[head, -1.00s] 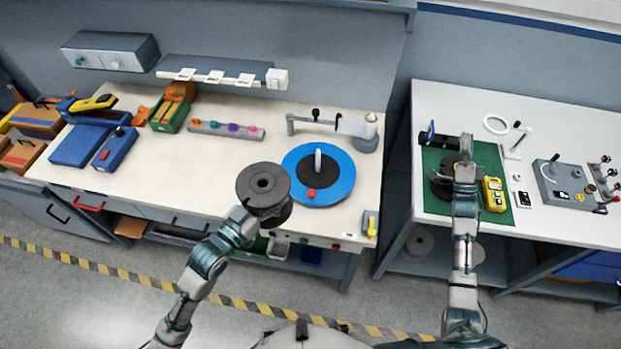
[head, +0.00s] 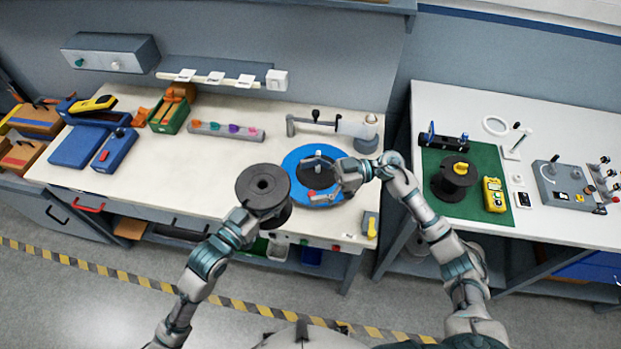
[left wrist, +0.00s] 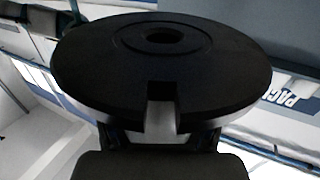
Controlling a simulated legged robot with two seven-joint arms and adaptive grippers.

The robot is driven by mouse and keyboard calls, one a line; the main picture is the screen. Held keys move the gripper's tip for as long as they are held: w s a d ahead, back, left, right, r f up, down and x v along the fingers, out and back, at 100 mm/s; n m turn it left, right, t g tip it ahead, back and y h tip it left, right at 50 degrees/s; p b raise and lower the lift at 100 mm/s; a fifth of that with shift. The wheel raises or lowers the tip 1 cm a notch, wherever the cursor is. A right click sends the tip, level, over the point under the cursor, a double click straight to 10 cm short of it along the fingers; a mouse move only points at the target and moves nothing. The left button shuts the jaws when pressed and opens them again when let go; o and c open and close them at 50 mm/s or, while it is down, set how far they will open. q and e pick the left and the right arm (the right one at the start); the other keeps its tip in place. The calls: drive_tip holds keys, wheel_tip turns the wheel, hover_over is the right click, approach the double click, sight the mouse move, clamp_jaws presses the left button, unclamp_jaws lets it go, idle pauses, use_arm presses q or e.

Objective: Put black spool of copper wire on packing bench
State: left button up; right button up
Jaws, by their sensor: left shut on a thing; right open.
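A black spool (head: 263,184) is held by my left gripper (head: 252,216) above the front edge of the left bench (head: 215,165). Its round flange fills the upper middle of the left wrist view (left wrist: 165,65), with one finger of the left gripper (left wrist: 162,108) against its rim. No copper wire shows on it. My right gripper (head: 325,180) is open over the blue disc (head: 291,168) with its upright pale post, and partly covers it.
A blue sign with the letters "PAC" (left wrist: 285,97) shows cut off in the left wrist view. A yellow meter (head: 494,195) lies beside the second spool. The left bench's middle is clear.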

sight(261, 191)
drive_tip(key=a, duration=0.4)
drive_tip(key=s+a, duration=0.1)
drive_tip(key=a, duration=0.7)
drive_tip(key=shift+s, duration=0.35)
use_arm(q)
drive_tip(key=shift+r, duration=0.1)
use_arm(e)
drive_tip(key=shift+d, duration=0.1)
use_arm(q)
drive_tip(key=shift+d, duration=0.1)
use_arm(e)
drive_tip(key=shift+d, duration=0.1)
drive_tip(key=c, duration=1.6)
use_arm(q)
drive_tip(key=o, duration=1.4)
use_arm(e)
drive_tip(key=shift+r, duration=0.1)
drive_tip(key=c, duration=0.3)
use_arm(q)
drive_tip(key=o, duration=0.5)
